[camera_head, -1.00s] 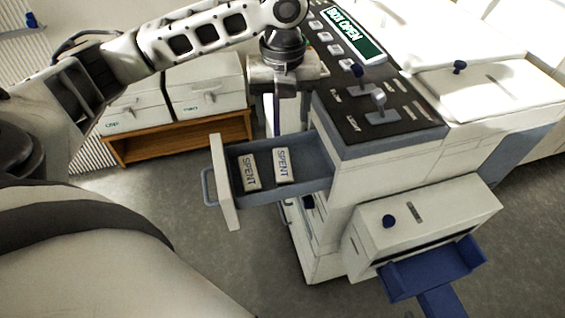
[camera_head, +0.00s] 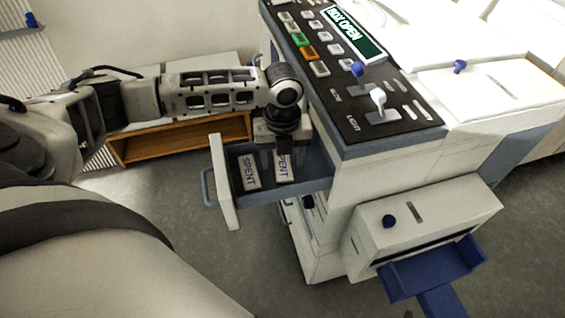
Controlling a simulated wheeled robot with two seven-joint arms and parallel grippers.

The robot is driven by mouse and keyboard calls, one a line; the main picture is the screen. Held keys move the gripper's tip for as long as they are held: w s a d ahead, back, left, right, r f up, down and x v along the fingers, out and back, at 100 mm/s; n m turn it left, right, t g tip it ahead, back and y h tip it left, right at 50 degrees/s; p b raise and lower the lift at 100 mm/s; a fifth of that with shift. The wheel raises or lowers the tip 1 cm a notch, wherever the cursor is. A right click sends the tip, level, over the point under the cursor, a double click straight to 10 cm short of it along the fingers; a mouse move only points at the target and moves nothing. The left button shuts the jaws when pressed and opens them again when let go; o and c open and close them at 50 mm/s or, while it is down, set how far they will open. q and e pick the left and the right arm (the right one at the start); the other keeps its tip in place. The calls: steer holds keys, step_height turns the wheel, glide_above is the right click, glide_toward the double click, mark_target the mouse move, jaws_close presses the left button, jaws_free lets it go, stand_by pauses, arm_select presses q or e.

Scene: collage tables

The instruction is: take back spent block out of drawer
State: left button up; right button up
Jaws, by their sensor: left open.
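The open drawer (camera_head: 228,200) sticks out to the left from the machine's side. Two pale blocks marked SPENT lie in it: the left spent block (camera_head: 248,172) is in full view, and the right spent block (camera_head: 284,172) is partly covered by my left gripper. My left gripper (camera_head: 283,155) points down over the right spent block and is open. I cannot tell whether its fingers touch the block. My right gripper is not in view.
The machine's control panel (camera_head: 375,100) with buttons, levers and a lit display stands right of the drawer. A wooden shelf (camera_head: 180,140) stands behind my left arm.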

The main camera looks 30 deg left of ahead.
arm_select(q)
steer(key=shift+f, duration=0.65)
steer(key=c, duration=1.1)
steer(key=shift+o, duration=0.2)
steer(key=shift+r, duration=0.1)
